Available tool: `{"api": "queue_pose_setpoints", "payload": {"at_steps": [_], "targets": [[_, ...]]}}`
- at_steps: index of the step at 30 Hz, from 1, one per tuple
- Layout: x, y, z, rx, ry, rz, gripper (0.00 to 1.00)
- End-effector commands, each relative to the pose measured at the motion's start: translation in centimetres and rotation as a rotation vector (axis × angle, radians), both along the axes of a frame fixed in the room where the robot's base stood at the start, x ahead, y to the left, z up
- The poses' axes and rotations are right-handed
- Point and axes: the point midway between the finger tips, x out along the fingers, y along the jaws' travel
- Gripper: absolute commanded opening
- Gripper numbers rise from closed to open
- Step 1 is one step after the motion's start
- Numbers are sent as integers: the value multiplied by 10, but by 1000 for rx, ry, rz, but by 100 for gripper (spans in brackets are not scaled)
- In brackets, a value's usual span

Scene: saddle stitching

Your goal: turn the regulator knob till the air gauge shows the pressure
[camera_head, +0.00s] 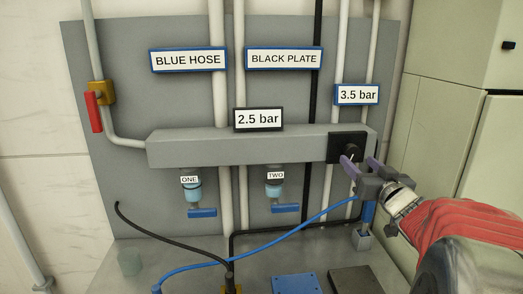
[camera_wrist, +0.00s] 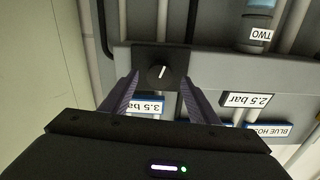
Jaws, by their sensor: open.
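The round black regulator knob (camera_head: 350,149) with a white mark sits on a black square plate at the right end of the grey bar; it also shows, upside down, in the wrist view (camera_wrist: 160,74). My gripper (camera_head: 359,164) is open in front of it. In the wrist view the two purple fingers (camera_wrist: 160,84) stand one on each side of the knob, with visible gaps and no clear contact. A black-framed display (camera_head: 258,119) above the bar reads 2.5 bar. A blue-framed sign (camera_head: 357,95) above the knob reads 3.5 bar.
Blue-framed signs read BLUE HOSE (camera_head: 188,59) and BLACK PLATE (camera_head: 284,58). Blue-handled valves tagged ONE (camera_head: 202,212) and TWO (camera_head: 278,208) hang under the bar. A red lever (camera_head: 93,111) is at left. A blue hose (camera_head: 260,246) crosses the bench, below my gripper.

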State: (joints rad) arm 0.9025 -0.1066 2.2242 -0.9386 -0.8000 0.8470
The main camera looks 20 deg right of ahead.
Motion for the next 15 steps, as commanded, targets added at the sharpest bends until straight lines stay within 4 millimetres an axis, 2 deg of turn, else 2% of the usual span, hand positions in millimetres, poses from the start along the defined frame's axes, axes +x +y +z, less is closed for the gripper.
{"api": "queue_pose_setpoints", "payload": {"at_steps": [9, 15], "targets": [[41, -12, 0, 0, 0, 1, 55], [54, -17, 0, 1, 0, -1, 55]]}}
